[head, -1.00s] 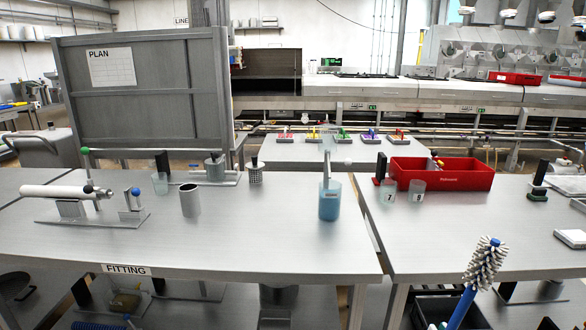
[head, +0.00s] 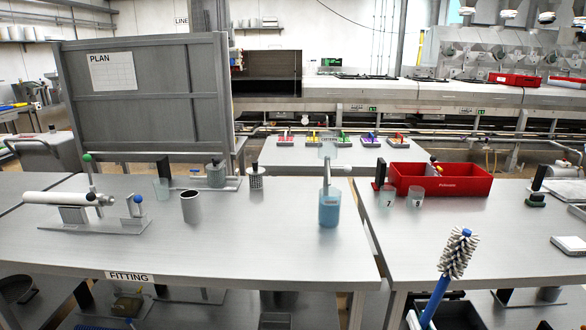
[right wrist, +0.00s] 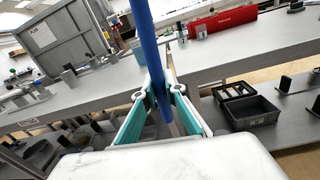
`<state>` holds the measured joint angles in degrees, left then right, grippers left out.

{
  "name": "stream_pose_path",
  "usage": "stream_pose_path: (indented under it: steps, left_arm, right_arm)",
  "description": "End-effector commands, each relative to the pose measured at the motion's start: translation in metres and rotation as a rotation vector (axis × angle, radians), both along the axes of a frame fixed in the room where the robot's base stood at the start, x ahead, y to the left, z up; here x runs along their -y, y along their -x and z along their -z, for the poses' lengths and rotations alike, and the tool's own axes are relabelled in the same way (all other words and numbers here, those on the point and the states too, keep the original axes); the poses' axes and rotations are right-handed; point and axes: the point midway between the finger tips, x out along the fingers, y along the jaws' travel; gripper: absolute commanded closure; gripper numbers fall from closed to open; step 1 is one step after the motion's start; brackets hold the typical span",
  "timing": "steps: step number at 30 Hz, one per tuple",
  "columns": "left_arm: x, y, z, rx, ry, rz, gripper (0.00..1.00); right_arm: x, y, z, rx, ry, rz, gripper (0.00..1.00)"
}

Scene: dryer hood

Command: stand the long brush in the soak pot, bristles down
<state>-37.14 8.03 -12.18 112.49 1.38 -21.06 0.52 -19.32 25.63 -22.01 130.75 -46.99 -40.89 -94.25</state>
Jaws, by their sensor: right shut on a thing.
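The long brush has a blue handle (head: 434,300) and a grey-white bristle head (head: 459,253) with a blue tip. My right gripper (right wrist: 165,105) is shut on the blue handle, with a teal-lined finger on each side. The bristles are outside the right wrist view. A clear pot with blue liquid (head: 329,210), likely the soak pot, stands upright on the fitting table, left of the brush and apart from it. My left gripper is not in view.
An open grey cylinder (head: 191,207) and a perforated cup (head: 256,178) stand on the fitting table (head: 250,240). Two numbered cups, including cup 7 (head: 387,197), stand by a red bin (head: 440,180). The table front around the blue-liquid pot is clear.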

Motion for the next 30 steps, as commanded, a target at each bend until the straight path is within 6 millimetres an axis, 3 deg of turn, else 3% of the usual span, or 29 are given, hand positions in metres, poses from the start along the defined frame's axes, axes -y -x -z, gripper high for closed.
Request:
stream_pose_path:
  steps: [5,30]
  left_arm:
    - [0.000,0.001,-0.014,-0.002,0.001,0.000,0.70]
    - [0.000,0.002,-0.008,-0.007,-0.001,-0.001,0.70]
  right_arm:
    - [0.008,-0.015,-0.014,0.001,0.001,0.000,1.00]
    - [0.037,-0.074,-0.059,0.001,0.000,0.000,1.00]
